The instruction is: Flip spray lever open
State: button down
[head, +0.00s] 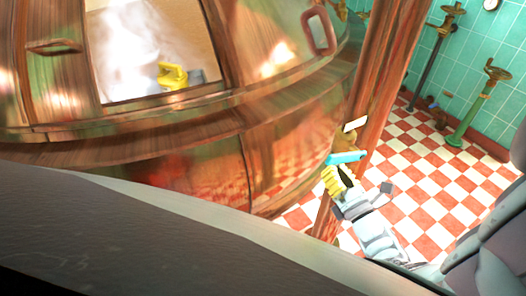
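A small lever with a light-blue bar (346,157) sits on a brownish fitting (346,140) beside the upright copper post, right of the big kettle. I take it for the spray lever. A white piece (355,124) shows just above it. My gripper (340,176), with a yellow finger part and grey body, is right below the blue bar, close to it or touching; I cannot tell which. A dark gap shows by the yellow part, but the fingertips are too small and partly hidden to tell whether they are open or shut.
The large copper kettle (200,150) fills the left, with a steamy opening (135,50) and a yellow object (172,76) at it. A copper post (385,75) stands close to my gripper. Red-and-white tiled floor (430,190) lies clear at right, before green pipework (475,110).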

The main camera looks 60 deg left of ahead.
aim_at(339, 159)
jog(key=shift+w+d+r+m+t+p, duration=0.15)
jog(key=shift+r+m+t+p, duration=0.1)
jog(key=shift+r+m+p, duration=0.35)
jog(key=shift+w+a+r+m+t+p, duration=0.1)
jog(key=shift+r+m+t+p, duration=0.2)
jog(key=shift+m+p, duration=0.5)
jog(key=shift+r+m+h+p, duration=0.3)
jog(key=shift+m+p, duration=0.1)
jog(key=shift+w+r+m+p, duration=0.15)
jog(key=shift+r+m+p, duration=0.35)
jog(key=shift+m, duration=0.2)
dwell(0.4)
jog(key=shift+w+d+r+m+t+h+p, duration=0.1)
jog(key=shift+w+r+m+t+h+p, duration=0.15)
jog(key=shift+r+m+p, duration=0.35)
jog(key=shift+w+r+m+t+h+p, duration=0.15)
jog(key=shift+w+r+m+p, duration=0.2)
jog(key=shift+m, duration=0.35)
jog(key=shift+w+d+r+m+h+p, duration=0.1)
jog(key=shift+w+r+m+h+p, duration=0.15)
jog(key=shift+w+r+m, duration=0.6)
jog(key=shift+w+a+r+m+h+p, duration=0.1)
jog(key=shift+w+r+m+h+p, duration=0.15)
jog(key=shift+w+m, duration=0.65)
jog(key=shift+w+d+r+m+h+p, duration=0.1)
jog(key=shift+w+r+m+h+p, duration=0.2)
jog(key=shift+r+m, duration=0.7)
jog(key=shift+w+f+m+t, duration=0.2)
jog(key=shift+f+m+t, duration=0.05)
jog(key=shift+f+m, duration=0.1)
